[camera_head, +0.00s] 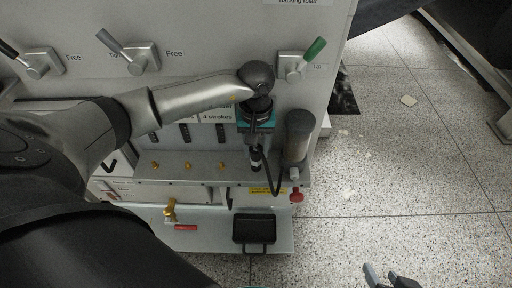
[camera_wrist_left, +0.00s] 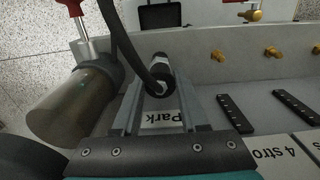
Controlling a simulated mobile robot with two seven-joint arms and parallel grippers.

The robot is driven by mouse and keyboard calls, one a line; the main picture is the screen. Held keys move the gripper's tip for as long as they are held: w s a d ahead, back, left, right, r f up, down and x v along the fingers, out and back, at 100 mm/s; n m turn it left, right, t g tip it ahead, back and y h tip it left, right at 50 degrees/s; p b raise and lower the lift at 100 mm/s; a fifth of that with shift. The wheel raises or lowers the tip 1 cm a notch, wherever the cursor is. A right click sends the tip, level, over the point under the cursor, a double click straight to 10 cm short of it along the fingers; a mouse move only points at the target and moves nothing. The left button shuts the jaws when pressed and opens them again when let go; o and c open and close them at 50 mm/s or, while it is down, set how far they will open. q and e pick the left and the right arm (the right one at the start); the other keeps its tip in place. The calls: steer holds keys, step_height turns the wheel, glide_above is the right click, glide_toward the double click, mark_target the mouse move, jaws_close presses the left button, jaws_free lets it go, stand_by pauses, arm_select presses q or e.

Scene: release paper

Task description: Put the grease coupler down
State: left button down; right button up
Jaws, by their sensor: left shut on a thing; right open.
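My left gripper (camera_head: 254,148) points down in front of the grey panel in the head view. It is shut on the grease coupler (camera_head: 256,164), a dark narrow cylinder with a black hose looping from it. In the left wrist view the coupler (camera_wrist_left: 160,68) shows beyond the two grey fingers (camera_wrist_left: 158,98), with the hose running up beside it. A "Park" label (camera_wrist_left: 163,118) shows between the fingers. Whether the coupler touches a holder or the ledge is unclear. My right gripper (camera_head: 387,279) is open and empty over the floor at the bottom edge.
A grey-brown cylinder (camera_head: 299,138) stands right of the left gripper, with a red knob (camera_head: 296,195) below it. Several brass fittings (camera_head: 187,166) sit along the ledge to the left. A black tray (camera_head: 253,228) is on the lower shelf. Three levers stick out above.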

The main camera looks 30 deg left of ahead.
mark_target(256, 148)
arm_select(q)
steer(key=shift+c, duration=2.2)
jaws_free()
steer(key=shift+r+p, duration=0.3)
steer(key=shift+p, duration=0.05)
steer(key=shift+r+p, duration=0.3)
steer(key=shift+r, duration=0.05)
step_height(256, 148, up, 3)
steer(key=shift+f+p, duration=0.15)
steer(key=shift+p, duration=0.45)
step_height(256, 148, up, 9)
steer(key=p, duration=0.3)
arm_select(e)
steer(key=s+d+f+g+h, duration=0.1)
steer(key=s+d+f+g, duration=0.2)
steer(key=f, duration=0.4)
steer(key=shift+s+f+g, duration=0.15)
steer(key=shift+f+g, duration=0.05)
steer(key=shift+g, duration=0.2)
steer(key=shift+s+d+h, duration=0.1)
steer(key=shift+h, duration=0.2)
